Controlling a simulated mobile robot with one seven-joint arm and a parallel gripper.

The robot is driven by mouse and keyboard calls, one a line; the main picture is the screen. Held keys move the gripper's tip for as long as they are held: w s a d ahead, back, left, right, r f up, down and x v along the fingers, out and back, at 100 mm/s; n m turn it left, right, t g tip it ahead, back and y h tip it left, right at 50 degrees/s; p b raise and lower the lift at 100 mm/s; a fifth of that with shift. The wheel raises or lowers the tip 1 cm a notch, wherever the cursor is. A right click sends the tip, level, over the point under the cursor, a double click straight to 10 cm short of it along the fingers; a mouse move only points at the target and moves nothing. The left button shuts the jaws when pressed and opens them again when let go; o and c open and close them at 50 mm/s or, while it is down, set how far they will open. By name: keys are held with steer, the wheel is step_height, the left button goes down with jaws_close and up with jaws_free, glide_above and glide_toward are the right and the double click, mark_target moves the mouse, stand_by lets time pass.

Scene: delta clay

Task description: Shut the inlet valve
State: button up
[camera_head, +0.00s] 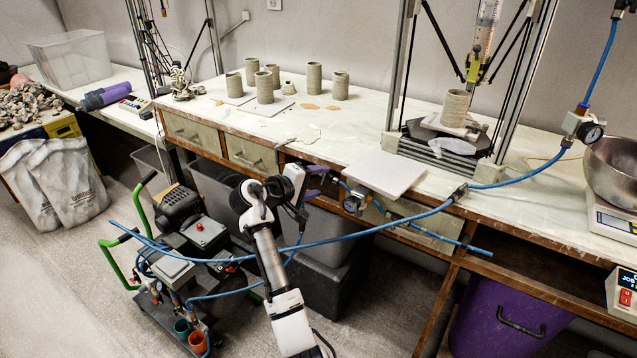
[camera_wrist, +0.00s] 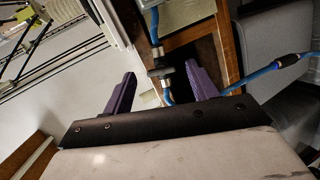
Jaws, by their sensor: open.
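In the wrist view, a small inline fitting with a dark crosspiece (camera_wrist: 160,72), apparently the inlet valve, sits on a blue hose against the bench's wooden front. My gripper (camera_wrist: 162,69) is open, its two purple fingers on either side of the fitting in the picture. I see no contact, and the depth between them is unclear.
A blue hose (camera_head: 410,214) runs across the bench front. Dark bins (camera_head: 318,275) stand under the bench. A compressor cart (camera_head: 180,262) with green handles stands left of my arm.

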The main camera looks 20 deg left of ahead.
steer(key=b+v, duration=0.1)
steer(key=v, duration=1.1)
steer(key=shift+s+a+b, duration=0.2)
steer(key=shift+s+b, duration=0.15)
steer(key=shift+b, duration=0.05)
steer(key=shift+r, duration=0.15)
